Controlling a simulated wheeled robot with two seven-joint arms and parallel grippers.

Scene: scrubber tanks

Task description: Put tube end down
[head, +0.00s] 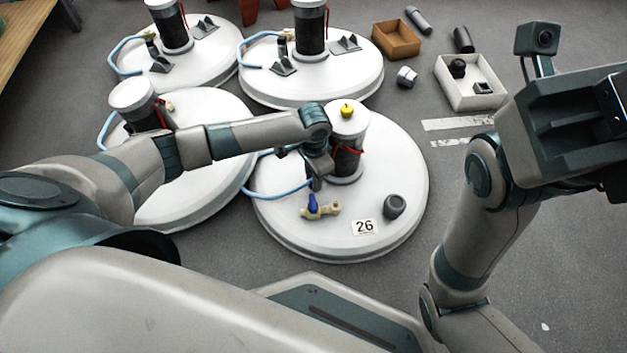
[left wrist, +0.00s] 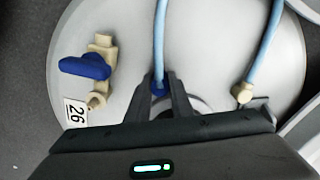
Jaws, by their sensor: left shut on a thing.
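The light blue tube (head: 283,192) arcs over the white tank lid (head: 385,170) marked 26. My left gripper (head: 315,182) is over this lid, beside the dark column (head: 347,160), and is shut on the tube. In the left wrist view the tube (left wrist: 160,40) runs to its dark blue end (left wrist: 158,88) at the fingertips (left wrist: 160,95). A beige valve with a blue handle (head: 313,205) sits on the lid near the gripper; it also shows in the wrist view (left wrist: 88,67). My right gripper's housing (head: 565,130) is at the right; its fingertips do not show.
A dark grey cap-like piece (head: 395,206) and the 26 label (head: 364,226) lie on the lid. A yellow item (head: 347,110) tops the column. Other white tanks (head: 335,80) stand behind. A brown box (head: 397,40) and a white bin (head: 468,95) are on the floor.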

